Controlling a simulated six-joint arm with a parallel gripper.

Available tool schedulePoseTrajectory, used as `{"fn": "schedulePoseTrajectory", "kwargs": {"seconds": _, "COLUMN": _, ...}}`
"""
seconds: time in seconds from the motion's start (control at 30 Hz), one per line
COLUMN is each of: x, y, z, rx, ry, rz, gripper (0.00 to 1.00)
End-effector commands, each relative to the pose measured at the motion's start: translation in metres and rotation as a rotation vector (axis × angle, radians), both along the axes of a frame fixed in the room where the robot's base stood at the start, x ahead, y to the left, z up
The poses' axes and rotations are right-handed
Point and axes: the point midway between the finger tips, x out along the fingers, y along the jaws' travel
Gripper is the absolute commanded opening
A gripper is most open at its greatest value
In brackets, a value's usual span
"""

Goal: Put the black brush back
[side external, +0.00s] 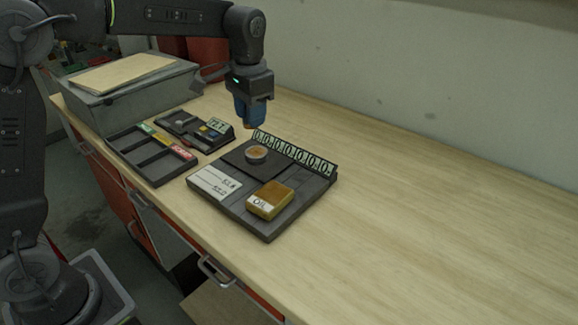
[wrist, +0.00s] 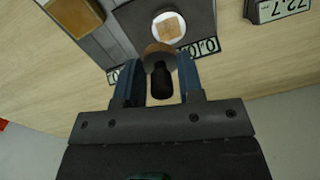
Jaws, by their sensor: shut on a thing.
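My gripper (side external: 246,122) hangs above the table just behind the dark board with the number strip. In the wrist view its blue fingers (wrist: 159,78) are shut on a black piece with a brown rounded end, which looks like the black brush (wrist: 161,83). In the side view only a small brownish tip shows below the fingers; the rest is hidden by them. The held piece is clear of the table. A black tray (side external: 136,155) with open, empty-looking compartments and green, yellow and red labels lies at the left.
The dark board (side external: 270,229) holds a round metal piece with a brown top (side external: 256,153), a yellow-brown OIL block (side external: 269,199), a white label card (side external: 215,182) and a raised number strip (side external: 296,152). A small dark device (side external: 188,127) and grey case (side external: 130,99) stand left. The right tabletop is clear.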

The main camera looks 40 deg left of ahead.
Motion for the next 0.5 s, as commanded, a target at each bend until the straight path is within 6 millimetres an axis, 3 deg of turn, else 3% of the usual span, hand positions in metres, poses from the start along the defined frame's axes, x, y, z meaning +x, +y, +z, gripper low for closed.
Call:
{"fn": "schedulePoseTrajectory", "kwargs": {"seconds": 0.3, "x": 0.016, "y": -0.065, "z": -0.042, "rx": 0.000, "ry": 0.005, "rz": -0.004, "gripper": 0.13}}
{"fn": "schedulePoseTrajectory", "kwargs": {"seconds": 0.5, "x": 0.025, "y": -0.096, "z": -0.061, "rx": -0.001, "ry": 0.003, "rz": -0.001, "gripper": 0.13}}
